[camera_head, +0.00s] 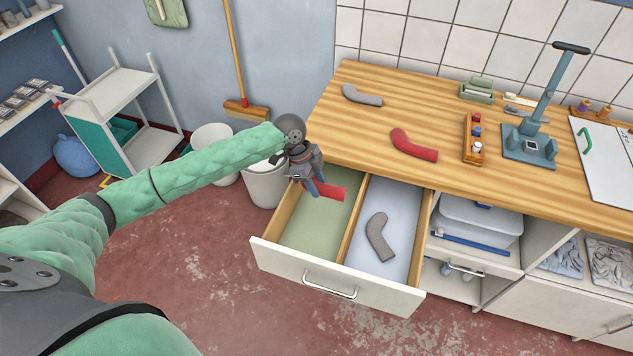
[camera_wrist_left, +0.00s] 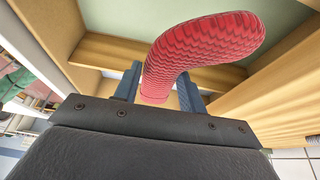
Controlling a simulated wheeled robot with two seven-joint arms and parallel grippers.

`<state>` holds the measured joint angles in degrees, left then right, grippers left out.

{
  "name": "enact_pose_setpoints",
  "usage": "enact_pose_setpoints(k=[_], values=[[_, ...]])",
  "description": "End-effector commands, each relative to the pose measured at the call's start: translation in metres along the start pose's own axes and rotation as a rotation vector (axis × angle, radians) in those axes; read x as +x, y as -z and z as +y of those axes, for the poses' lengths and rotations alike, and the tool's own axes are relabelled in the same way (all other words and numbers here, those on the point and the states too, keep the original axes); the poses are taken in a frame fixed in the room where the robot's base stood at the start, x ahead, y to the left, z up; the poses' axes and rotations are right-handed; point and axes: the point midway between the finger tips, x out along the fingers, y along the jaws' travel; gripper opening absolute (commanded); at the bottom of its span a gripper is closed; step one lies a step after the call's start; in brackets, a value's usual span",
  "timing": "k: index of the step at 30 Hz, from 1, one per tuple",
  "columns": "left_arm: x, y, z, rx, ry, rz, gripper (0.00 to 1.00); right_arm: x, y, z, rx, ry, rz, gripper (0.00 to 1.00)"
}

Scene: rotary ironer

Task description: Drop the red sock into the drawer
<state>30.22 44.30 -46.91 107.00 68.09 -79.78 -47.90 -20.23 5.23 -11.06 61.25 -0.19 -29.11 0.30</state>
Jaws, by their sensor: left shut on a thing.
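My left gripper (camera_head: 314,186) is shut on a red sock (camera_head: 328,191) over the green-lined left compartment of the open drawer (camera_head: 303,266). In the left wrist view the same red sock (camera_wrist_left: 203,48) rises from between the blue fingertips (camera_wrist_left: 160,90), with the green compartment floor behind it. I cannot tell whether the sock touches the drawer. A second red sock (camera_head: 413,145) lies on the wooden countertop. A grey sock (camera_head: 378,237) lies in the blue-lined right compartment, and another grey sock (camera_head: 362,95) lies on the countertop. My right gripper is not in view.
A wooden divider (camera_head: 355,222) separates the two compartments. The countertop edge (camera_head: 380,172) overhangs the back of the drawer. White bins (camera_head: 265,184) stand left of the drawer. A wooden holder (camera_head: 474,139) and a blue stand (camera_head: 530,146) are on the counter.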

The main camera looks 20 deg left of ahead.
Motion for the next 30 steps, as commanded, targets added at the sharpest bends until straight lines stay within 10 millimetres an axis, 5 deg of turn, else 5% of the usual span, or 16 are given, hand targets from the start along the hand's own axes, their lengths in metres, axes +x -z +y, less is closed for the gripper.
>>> enact_pose_setpoints(k=[11, 12, 16, 30], values=[[0.002, -0.001, 0.000, 0.000, 0.000, 0.000, 0.20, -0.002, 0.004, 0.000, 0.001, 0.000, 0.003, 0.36], [0.002, -0.001, 0.000, 0.000, 0.000, 0.000, 0.43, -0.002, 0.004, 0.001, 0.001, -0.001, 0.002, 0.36], [0.002, -0.001, 0.000, 0.000, 0.000, 0.000, 0.66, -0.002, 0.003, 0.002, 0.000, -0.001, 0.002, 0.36], [-0.010, -0.002, -0.001, 0.002, 0.003, -0.001, 0.66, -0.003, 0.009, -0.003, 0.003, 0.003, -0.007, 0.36]])
